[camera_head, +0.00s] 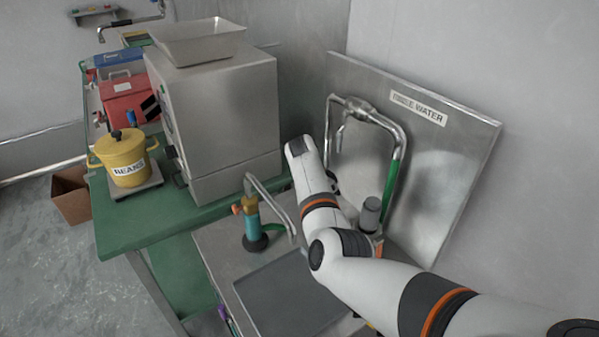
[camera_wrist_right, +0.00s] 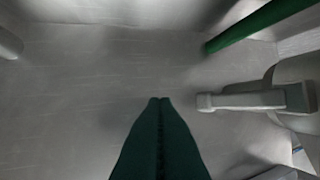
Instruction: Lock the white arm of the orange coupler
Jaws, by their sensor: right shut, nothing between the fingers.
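My right arm reaches in from the right in the head view, and its gripper is mostly hidden behind the arm. In the right wrist view my right gripper (camera_wrist_right: 159,102) is shut and empty, its dark green fingers pressed together. A pale grey-white lever (camera_wrist_right: 255,101) lies to the right of the fingertips, apart from them; I cannot tell for certain that it is the coupler's white arm. An orange part (camera_head: 378,247) shows below a grey cylinder (camera_head: 370,214), partly behind my arm. Another orange piece (camera_head: 246,204) tops a teal fitting (camera_head: 251,226). My left gripper is not in view.
A green hose (camera_head: 391,187) hangs from a metal pipe before the steel "RINSE WATER" panel (camera_head: 455,155); it also shows in the wrist view (camera_wrist_right: 250,25). A large steel machine (camera_head: 235,115) and a yellow "BEANS" pot (camera_head: 124,158) stand on the green table (camera_head: 130,232).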

